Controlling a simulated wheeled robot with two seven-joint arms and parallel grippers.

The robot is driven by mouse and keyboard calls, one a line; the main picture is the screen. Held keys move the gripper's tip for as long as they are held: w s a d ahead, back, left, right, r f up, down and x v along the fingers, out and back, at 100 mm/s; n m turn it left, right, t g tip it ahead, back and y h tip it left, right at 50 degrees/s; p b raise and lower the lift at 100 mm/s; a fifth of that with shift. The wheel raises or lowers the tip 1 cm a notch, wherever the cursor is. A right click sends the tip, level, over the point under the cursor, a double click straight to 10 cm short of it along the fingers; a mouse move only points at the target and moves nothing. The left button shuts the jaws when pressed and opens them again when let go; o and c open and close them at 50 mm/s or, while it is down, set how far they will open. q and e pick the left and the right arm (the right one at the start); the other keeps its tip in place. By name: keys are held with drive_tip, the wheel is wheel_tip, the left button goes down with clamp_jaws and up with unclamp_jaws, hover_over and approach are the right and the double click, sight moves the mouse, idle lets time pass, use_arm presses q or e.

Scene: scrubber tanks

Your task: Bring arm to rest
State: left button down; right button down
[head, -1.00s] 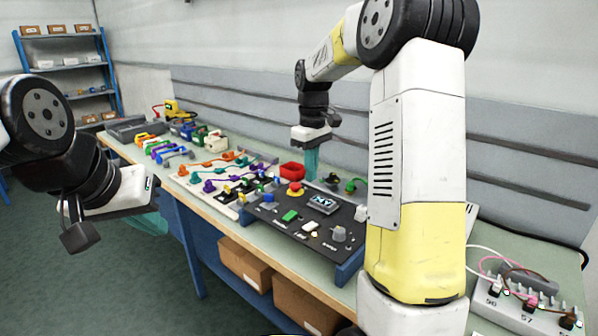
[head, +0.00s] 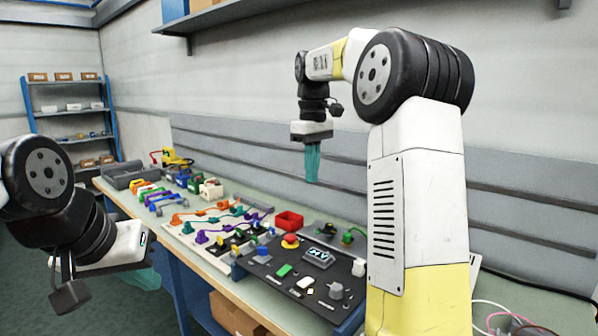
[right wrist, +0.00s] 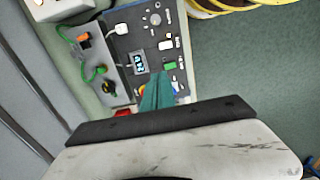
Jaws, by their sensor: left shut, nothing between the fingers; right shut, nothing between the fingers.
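My right arm reaches over the workbench (head: 345,205) in the head view. My right gripper (head: 312,172) hangs with its teal fingers pointing down, shut and empty, in the air above and behind the control panel (head: 318,283). In the right wrist view the shut teal fingers (right wrist: 158,93) overlap the panel and partly hide it. My left gripper (head: 150,282) is at the left, off the bench's front edge, shut and empty.
A red bin (head: 289,221), a red button (head: 290,240) and coloured cables (head: 215,222) are on the bench. A yellow tool (head: 176,158) stands at the far end. A blue shelf rack (head: 72,105) is at the back left. A wall shelf (head: 225,15) hangs above.

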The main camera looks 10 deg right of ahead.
drive_tip(key=shift+r, duration=0.1)
drive_tip(key=s+a+f+m+t+y, duration=0.1)
drive_tip(key=s+a+f+m+t, duration=0.1)
drive_tip(key=s, duration=1)
drive_tip(key=s+a+f+m+t+y, duration=0.1)
drive_tip(key=s+f+m+t, duration=0.3)
drive_tip(key=s, duration=0.9)
drive_tip(key=shift+a+f+m, duration=0.5)
drive_tip(key=shift+a+f, duration=0.15)
drive_tip(key=shift+f, duration=0.25)
drive_tip(key=shift+s, duration=0.1)
